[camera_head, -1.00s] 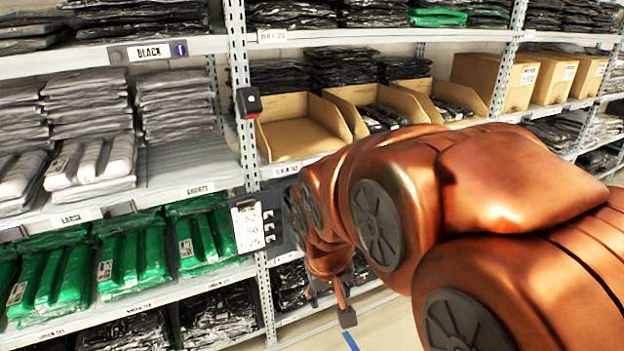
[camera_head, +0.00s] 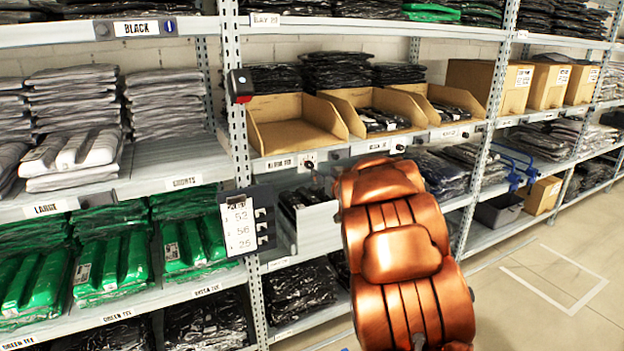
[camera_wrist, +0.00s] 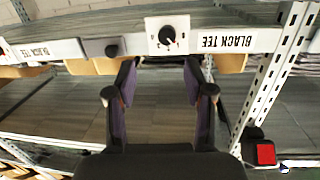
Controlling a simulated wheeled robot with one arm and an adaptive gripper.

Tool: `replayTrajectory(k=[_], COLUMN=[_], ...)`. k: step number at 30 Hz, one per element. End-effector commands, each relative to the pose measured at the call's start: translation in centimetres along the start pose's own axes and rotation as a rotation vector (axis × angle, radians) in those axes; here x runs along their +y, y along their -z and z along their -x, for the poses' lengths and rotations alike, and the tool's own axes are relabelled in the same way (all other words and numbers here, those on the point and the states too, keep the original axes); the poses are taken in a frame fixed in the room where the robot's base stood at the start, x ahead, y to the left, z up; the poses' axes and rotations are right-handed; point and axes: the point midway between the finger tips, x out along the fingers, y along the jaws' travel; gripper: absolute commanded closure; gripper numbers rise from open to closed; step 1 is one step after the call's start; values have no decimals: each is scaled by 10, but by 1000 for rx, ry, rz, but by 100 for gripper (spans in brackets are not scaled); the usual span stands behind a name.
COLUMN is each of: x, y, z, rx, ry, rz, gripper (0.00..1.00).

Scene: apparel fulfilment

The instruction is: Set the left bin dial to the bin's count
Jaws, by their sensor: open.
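The left bin (camera_head: 288,137) is an open cardboard bin on the middle shelf in the head view. My gripper (camera_wrist: 162,85) is open and empty. Its fingers are apart, with the dial beyond their tips, not touching it.
Two more open bins (camera_head: 362,122) stand to the right, with dials (camera_head: 398,145) below. A shelf post (camera_head: 238,110) carries a red-and-black device (camera_head: 240,86). A clipboard (camera_head: 240,226) hangs by the post. Green packs (camera_head: 110,255) fill the left shelf. The right floor is clear.

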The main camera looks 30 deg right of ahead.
Motion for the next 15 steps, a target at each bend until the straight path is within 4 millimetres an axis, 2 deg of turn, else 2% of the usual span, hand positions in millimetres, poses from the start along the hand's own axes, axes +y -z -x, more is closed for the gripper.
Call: replayTrajectory(k=[1, 2, 15], x=[3, 3, -1], y=[-12, -13, -13], z=[-5, -7, -22], rx=[19, 32, 91], ry=[26, 43, 118], rz=[-9, -16, -38], gripper=[47, 47, 47])
